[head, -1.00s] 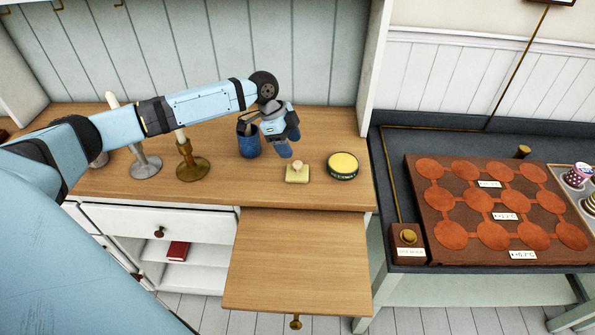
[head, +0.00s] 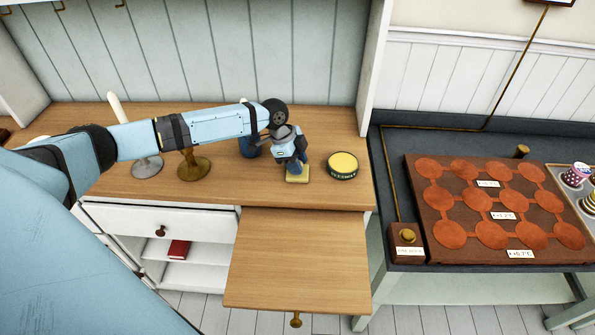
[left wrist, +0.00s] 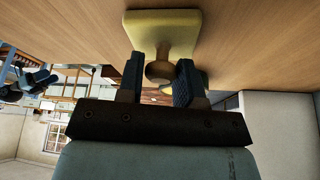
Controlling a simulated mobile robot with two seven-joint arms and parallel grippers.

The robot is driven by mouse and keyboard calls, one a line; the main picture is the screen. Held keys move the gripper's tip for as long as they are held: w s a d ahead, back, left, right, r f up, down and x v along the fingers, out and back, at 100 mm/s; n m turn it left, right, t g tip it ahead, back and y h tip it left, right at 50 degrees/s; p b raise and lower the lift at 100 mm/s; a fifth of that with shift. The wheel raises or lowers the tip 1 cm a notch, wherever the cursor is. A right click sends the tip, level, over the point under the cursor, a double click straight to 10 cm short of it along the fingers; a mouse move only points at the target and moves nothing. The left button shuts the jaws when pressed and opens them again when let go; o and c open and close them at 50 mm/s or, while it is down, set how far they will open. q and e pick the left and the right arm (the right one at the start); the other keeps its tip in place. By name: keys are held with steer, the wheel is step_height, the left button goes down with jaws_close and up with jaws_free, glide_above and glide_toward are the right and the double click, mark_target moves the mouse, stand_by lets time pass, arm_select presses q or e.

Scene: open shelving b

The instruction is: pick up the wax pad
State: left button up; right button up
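The wax pad (head: 297,179) is a pale yellow square block lying on the wooden counter, left of a round yellow-topped tin. My left gripper (head: 299,167) is right above it and hides its knob in the head view. In the left wrist view the pad's yellow base (left wrist: 163,30) and its round knob (left wrist: 159,71) show. The two dark fingers of my left gripper (left wrist: 160,75) stand apart on either side of the knob, with a gap visible around it. My right gripper is not in view.
The round tin (head: 342,165) stands close to the right of the pad. A blue cup (head: 249,146) and a brass candlestick (head: 192,164) stand to the left. A pull-out board (head: 297,262) extends below the counter's front edge.

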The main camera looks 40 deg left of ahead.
arm_select(q)
steer(key=c, duration=0.4)
step_height(320, 180, up, 20)
steer(key=shift+r+b, duration=0.1)
steer(key=shift+b, duration=0.3)
